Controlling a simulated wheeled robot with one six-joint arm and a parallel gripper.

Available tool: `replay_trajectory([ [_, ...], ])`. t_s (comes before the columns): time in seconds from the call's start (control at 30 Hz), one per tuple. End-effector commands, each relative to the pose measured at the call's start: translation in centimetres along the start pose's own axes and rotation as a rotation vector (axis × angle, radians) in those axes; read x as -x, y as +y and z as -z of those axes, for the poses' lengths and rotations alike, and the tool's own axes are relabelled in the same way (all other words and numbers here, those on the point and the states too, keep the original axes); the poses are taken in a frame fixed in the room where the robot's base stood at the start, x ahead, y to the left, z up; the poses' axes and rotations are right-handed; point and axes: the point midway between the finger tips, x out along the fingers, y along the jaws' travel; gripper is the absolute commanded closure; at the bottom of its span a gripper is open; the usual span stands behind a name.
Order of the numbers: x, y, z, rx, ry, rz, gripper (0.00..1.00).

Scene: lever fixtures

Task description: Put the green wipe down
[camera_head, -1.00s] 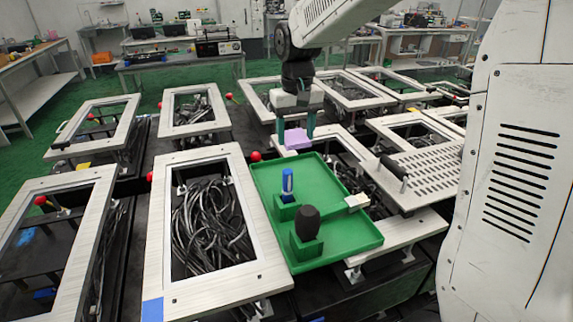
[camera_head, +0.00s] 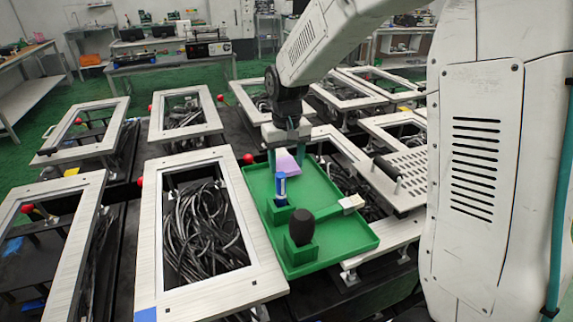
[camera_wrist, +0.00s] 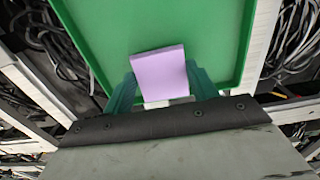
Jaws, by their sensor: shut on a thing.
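No green wipe shows. My gripper (camera_head: 286,158) is shut on a lilac wipe-like pad (camera_head: 289,163). The pad is at the far end of the green tray (camera_head: 327,203) and looks tilted in the head view. In the wrist view, the pad (camera_wrist: 159,74) sits between the two teal fingers of my gripper (camera_wrist: 163,88), with the tray floor (camera_wrist: 205,30) beyond it. Whether the pad touches the tray, I cannot tell.
In the tray stand a blue marker-like item (camera_head: 281,188) in a green holder and a dark rounded knob (camera_head: 301,226) in another. The tray's middle right is clear.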

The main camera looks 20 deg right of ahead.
Motion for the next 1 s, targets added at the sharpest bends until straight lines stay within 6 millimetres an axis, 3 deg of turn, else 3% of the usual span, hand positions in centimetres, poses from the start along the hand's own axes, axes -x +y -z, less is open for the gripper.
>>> replay_trajectory([
  [0.13, -1.3, 0.0, 0.0, 0.000, 0.000, 0.000, 0.67],
  [0.47, -1.5, 0.0, 0.0, 0.000, 0.001, 0.000, 0.67],
  [0.5, -1.5, 0.0, 0.0, 0.000, 0.002, 0.000, 0.37],
  [0.57, -1.5, 0.0, 0.0, 0.000, 0.002, 0.000, 0.21],
  [0.9, -1.5, 0.0, 0.1, 0.000, 0.002, 0.000, 0.21],
  [1.0, -0.3, 0.0, 0.1, 0.000, 0.005, 0.000, 0.21],
])
